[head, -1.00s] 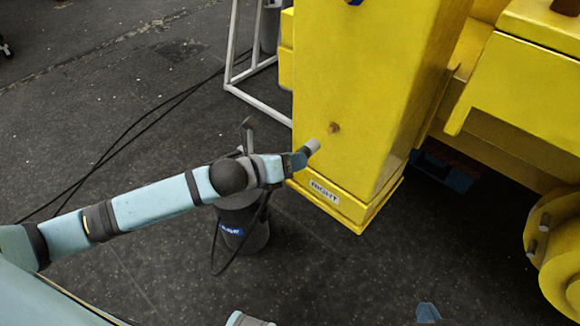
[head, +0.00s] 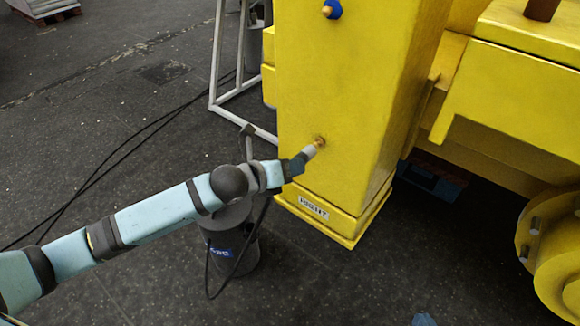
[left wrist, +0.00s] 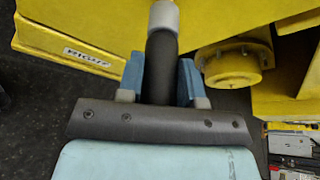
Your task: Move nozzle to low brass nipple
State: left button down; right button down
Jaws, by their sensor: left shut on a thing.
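The low brass nipple (head: 320,140) sticks out of the front face of the yellow boom column (head: 335,90), above its "RIGHT" label. My left gripper (head: 297,163) is shut on the nozzle (left wrist: 160,55), a dark cylinder with a light grey tip. In the head view the nozzle's tip (head: 309,151) is right at the nipple and overlaps its lower left side. I cannot tell whether they touch. In the left wrist view the gripper's blue fingers (left wrist: 160,72) stand on both sides of the nozzle, and the nipple is hidden. My right gripper is not clearly seen.
A dark grease bucket (head: 231,250) with a hose stands on the floor behind and below my left arm. A white metal frame (head: 222,60) stands left of the column. A blue-ringed fitting (head: 332,9) sits higher on the column. Yellow machine parts (head: 560,260) fill the right.

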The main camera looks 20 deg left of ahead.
pick_arm(q)
jog(key=shift+w+d, duration=0.15)
jog(key=shift+w, duration=0.2)
jog(key=shift+w+d+p, duration=0.15)
jog(key=shift+w+p, duration=0.2)
jog(key=shift+w, duration=0.05)
dwell(0.6)
jog(key=shift+w, duration=0.2)
dwell(0.4)
jog(key=shift+w+d, duration=0.2)
jog(key=shift+w, duration=0.25)
jog(key=c, duration=0.7)
grip_release()
